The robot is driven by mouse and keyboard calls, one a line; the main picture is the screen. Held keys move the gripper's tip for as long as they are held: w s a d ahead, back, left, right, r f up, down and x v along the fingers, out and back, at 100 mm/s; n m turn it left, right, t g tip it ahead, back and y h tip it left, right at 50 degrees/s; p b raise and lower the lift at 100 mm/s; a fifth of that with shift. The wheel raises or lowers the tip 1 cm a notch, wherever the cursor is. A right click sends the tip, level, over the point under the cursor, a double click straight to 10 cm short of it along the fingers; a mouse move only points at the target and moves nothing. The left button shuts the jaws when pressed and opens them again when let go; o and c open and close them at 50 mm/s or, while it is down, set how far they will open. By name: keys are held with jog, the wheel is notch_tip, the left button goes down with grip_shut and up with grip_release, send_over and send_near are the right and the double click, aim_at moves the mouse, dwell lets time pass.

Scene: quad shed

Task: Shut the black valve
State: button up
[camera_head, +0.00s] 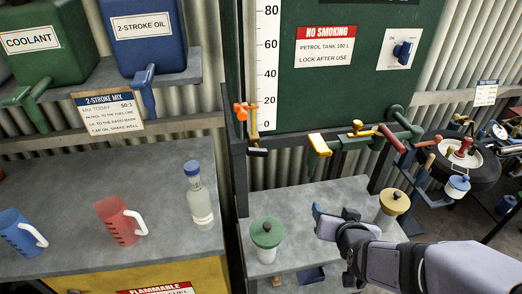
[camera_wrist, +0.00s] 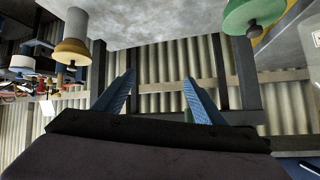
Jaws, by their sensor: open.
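The clearest black valve-like part is a small black handle (camera_head: 257,152) below the white level gauge on the green petrol tank (camera_head: 340,85). Whether it lies open or shut I cannot tell. A brass fitting (camera_head: 253,132) is just above it and an orange knob (camera_head: 241,108) is beside that. My gripper (camera_head: 318,212) is in front of the tank, lower and to the right of the black handle, apart from it. In the wrist view, my gripper (camera_wrist: 160,88) has its blue fingers wide apart with nothing between them. I cannot make out the black handle there.
A green-lidded pot (camera_head: 267,240) and a yellow-lidded pot (camera_head: 391,207) stand on the grey bench either side of my gripper. A glass bottle (camera_head: 199,200), a red jug (camera_head: 120,222) and a blue jug (camera_head: 20,235) stand left.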

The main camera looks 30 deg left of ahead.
jog(key=s+a+r+n+t+y, duration=0.1)
jog(key=a+r, duration=0.1)
jog(key=a, duration=0.3)
jog(key=s+a+r+t+y, duration=0.1)
jog(key=a+r+y, duration=0.1)
jog(key=a+r, duration=0.15)
jog(key=n+t+y, duration=0.1)
jog(key=t+y, duration=0.1)
jog(key=y, duration=0.2)
send_near(258, 154)
jog(key=x, duration=0.4)
jog(key=shift+p+x, duration=1.55)
jog(key=shift+x, duration=1)
jog(key=shift+p+x, duration=0.35)
jog(key=shift+x, duration=0.55)
